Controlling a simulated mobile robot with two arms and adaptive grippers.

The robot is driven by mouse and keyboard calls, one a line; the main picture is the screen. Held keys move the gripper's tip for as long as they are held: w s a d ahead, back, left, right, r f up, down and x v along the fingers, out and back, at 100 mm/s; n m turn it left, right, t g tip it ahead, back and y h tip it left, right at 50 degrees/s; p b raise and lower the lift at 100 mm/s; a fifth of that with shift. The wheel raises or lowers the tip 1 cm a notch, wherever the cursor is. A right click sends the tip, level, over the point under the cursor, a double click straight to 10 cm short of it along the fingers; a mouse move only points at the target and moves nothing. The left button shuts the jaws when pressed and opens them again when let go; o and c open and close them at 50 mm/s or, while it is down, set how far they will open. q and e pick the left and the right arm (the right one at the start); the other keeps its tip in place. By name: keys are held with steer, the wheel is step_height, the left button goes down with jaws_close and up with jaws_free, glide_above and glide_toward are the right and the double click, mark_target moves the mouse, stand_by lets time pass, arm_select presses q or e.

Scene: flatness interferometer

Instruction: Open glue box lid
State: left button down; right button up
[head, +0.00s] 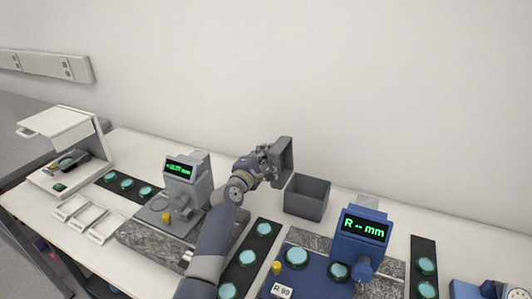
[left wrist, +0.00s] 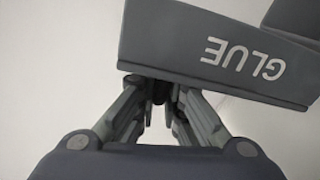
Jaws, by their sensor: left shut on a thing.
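The glue box (head: 306,199) is a dark grey open-topped box on the bench behind the instruments in the head view. Its dark grey lid (head: 283,160) is off the opening, tilted steeply up and left of the box. My left gripper (head: 268,165) is shut on the lid. In the left wrist view my left gripper's fingers (left wrist: 161,92) meet at the edge of the lid (left wrist: 190,40), which bears the word GLUE upside down. A dark grey part at the top right there may be the box. I cannot tell whether lid and box touch. My right gripper is not in view.
A grey gauge (head: 185,180) with a green display stands left of my left arm. A blue gauge (head: 360,235) reading "R -- mm" stands in front of the box. Black strips with teal discs (head: 264,229) lie between them. White trays (head: 90,222) lie at the left.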

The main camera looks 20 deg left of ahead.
arm_select(q)
steer(key=shift+w+r, duration=0.1)
steer(key=shift+r, duration=0.4)
steer(key=c, duration=1.7)
jaws_free()
steer(key=shift+r, duration=0.1)
steer(key=shift+f, duration=0.35)
steer(key=s, duration=1.2)
steer(key=shift+r, duration=0.15)
